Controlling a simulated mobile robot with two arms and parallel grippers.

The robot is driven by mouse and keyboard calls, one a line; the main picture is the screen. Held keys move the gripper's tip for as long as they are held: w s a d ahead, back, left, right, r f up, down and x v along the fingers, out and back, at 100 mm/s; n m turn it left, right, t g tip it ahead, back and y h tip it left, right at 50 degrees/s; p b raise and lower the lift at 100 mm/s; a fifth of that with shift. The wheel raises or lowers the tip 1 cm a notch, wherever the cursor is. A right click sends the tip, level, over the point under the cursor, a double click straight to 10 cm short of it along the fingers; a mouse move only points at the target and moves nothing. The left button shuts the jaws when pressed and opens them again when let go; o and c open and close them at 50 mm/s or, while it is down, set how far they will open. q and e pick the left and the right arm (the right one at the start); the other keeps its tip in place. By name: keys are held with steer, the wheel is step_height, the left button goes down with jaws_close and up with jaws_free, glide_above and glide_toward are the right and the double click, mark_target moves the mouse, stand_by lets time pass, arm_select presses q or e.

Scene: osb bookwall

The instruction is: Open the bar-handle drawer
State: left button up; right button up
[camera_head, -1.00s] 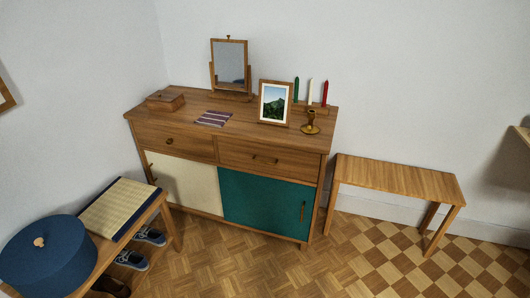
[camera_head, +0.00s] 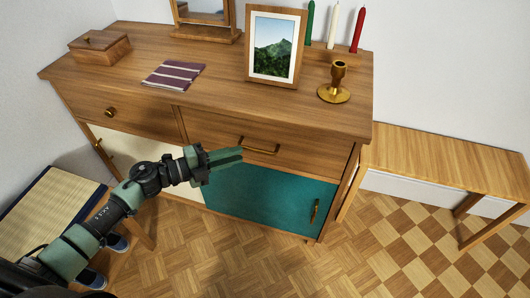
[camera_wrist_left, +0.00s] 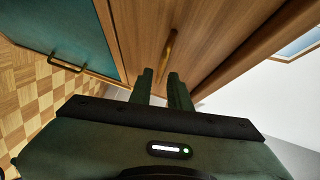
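The bar-handle drawer (camera_head: 290,157) is the right upper drawer of the wooden sideboard and looks shut. Its brass bar handle (camera_head: 259,147) lies sideways across the front. My left gripper (camera_head: 241,155) comes in from the left, with its fingertips just left of and in front of the handle. In the left wrist view the two fingers (camera_wrist_left: 162,80) are apart with nothing between them. The bar handle (camera_wrist_left: 170,48) shows just beyond their tips, roughly in line with the gap. My right gripper is not in view.
The left drawer has a round knob (camera_head: 110,112). Below are a cream door (camera_head: 125,150) and a teal door (camera_head: 270,195). A picture frame (camera_head: 274,47), candlestick (camera_head: 336,85) and wooden box (camera_head: 100,47) stand on top. A bench (camera_head: 450,160) stands at right; a low bench with a mat (camera_head: 45,205) stands left.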

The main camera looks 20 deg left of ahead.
mark_target(255, 150)
arm_select(q)
steer(key=shift+w+d, duration=0.3)
steer(key=shift+d, duration=0.15)
steer(key=x, duration=0.5)
steer(key=shift+w+d, duration=0.25)
steer(key=shift+d, duration=0.05)
steer(key=shift+c, duration=0.4)
jaws_close()
steer(key=shift+f, duration=0.1)
stand_by(0.4)
